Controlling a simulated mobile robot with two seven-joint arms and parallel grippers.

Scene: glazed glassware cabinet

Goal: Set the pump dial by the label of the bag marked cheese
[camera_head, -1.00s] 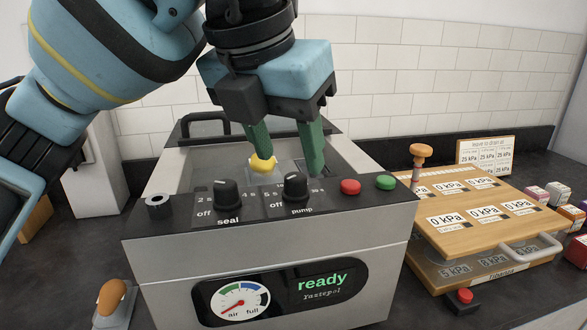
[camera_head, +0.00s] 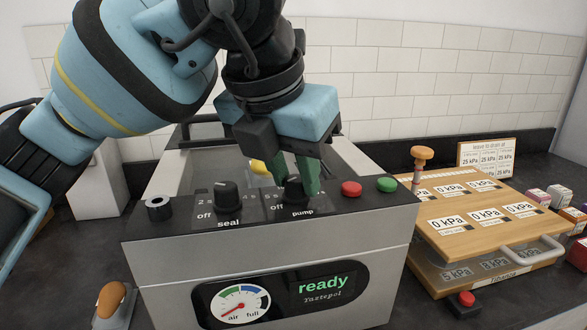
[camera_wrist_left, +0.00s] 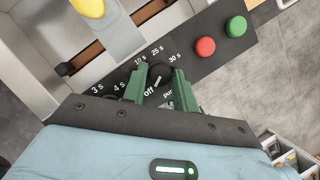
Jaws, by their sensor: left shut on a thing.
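The black pump dial (camera_head: 293,190) sits on the sloped top panel of the grey sealing machine (camera_head: 150,255). My left gripper (camera_head: 297,184) comes down from above with its green fingers on both sides of the dial, shut on it. In the left wrist view the dial (camera_wrist_left: 160,74) sits between the fingers (camera_wrist_left: 158,83), among time marks and "off"; its exact setting is hard to tell. I cannot read a cheese label on any bag. My right gripper is not in view.
The seal dial (camera_head: 226,195) is left of the pump dial. Red (camera_head: 351,188) and green (camera_head: 386,185) buttons are close on its right. The display (camera_head: 321,283) reads "ready". A wooden board (camera_head: 485,215) with "0 kPa" labels stands at right.

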